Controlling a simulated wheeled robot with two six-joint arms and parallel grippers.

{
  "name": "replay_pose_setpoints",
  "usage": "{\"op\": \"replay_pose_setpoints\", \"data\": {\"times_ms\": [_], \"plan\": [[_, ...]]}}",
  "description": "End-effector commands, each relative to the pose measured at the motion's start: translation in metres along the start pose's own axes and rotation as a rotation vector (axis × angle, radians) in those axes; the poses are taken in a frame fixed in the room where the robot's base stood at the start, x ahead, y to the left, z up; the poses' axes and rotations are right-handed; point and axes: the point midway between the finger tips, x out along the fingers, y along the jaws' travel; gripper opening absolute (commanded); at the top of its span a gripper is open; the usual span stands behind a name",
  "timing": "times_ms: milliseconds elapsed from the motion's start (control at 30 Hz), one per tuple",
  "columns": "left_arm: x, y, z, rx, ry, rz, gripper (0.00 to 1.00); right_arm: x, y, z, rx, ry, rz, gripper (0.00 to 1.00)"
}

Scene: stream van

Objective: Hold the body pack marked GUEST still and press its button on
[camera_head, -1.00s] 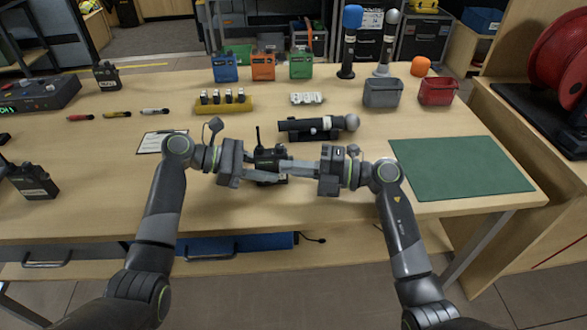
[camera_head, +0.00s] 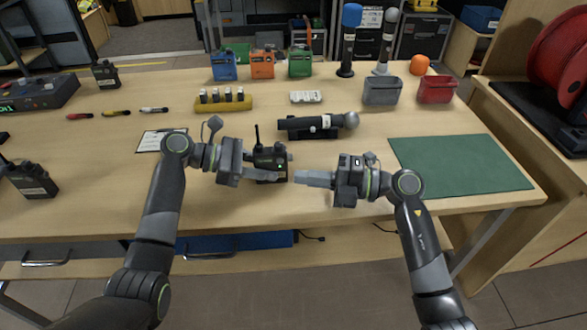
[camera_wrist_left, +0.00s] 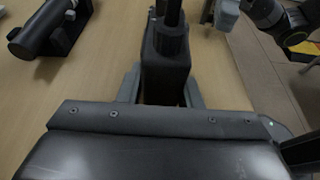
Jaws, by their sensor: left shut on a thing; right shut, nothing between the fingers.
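A black body pack (camera_head: 270,158) with a short antenna stands upright near the table's front middle; it also shows in the left wrist view (camera_wrist_left: 166,62). Its label is too small to read, and its lower front is partly hidden by my left gripper. My left gripper (camera_head: 268,176) is shut on this pack from the left, a finger on either side of it in the left wrist view (camera_wrist_left: 163,85). My right gripper (camera_head: 300,178) is shut and empty, just right of the pack and apart from it. A button cannot be made out clearly.
A handheld microphone in a black cradle (camera_head: 312,133) lies behind the pack. A green mat (camera_head: 460,165) is at right, a paper card (camera_head: 158,140) at left. Other black packs stand far left (camera_head: 32,180) and back left (camera_head: 105,74). The table before the mat is clear.

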Motion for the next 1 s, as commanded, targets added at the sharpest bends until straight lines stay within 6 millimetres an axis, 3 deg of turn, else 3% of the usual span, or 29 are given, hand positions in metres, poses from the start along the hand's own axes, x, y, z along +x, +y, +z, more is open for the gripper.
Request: {"op": "replay_pose_setpoints", "data": {"times_ms": [200, 400, 933, 967, 1000], "plan": [[0.0, 0.001, 0.001, 0.0, 0.0, 0.002, 0.06, -0.042, -0.001, 0.0, 0.0, 0.0, -0.004, 0.0], [0.0, 0.001, 0.0, 0.0, 0.001, 0.003, 0.06, -0.063, 0.0, 0.0, 0.0, 0.001, -0.001, 0.0], [-0.001, 0.001, 0.0, 0.0, 0.001, 0.003, 0.06, -0.069, 0.001, -0.001, 0.0, 0.002, 0.002, 0.0], [-0.001, 0.001, 0.0, 0.0, 0.001, 0.003, 0.34, -0.069, 0.001, -0.001, 0.0, 0.002, 0.002, 0.0], [-0.001, 0.001, 0.0, 0.0, 0.001, 0.003, 0.39, -0.069, 0.001, -0.001, 0.0, 0.002, 0.002, 0.0]]}}
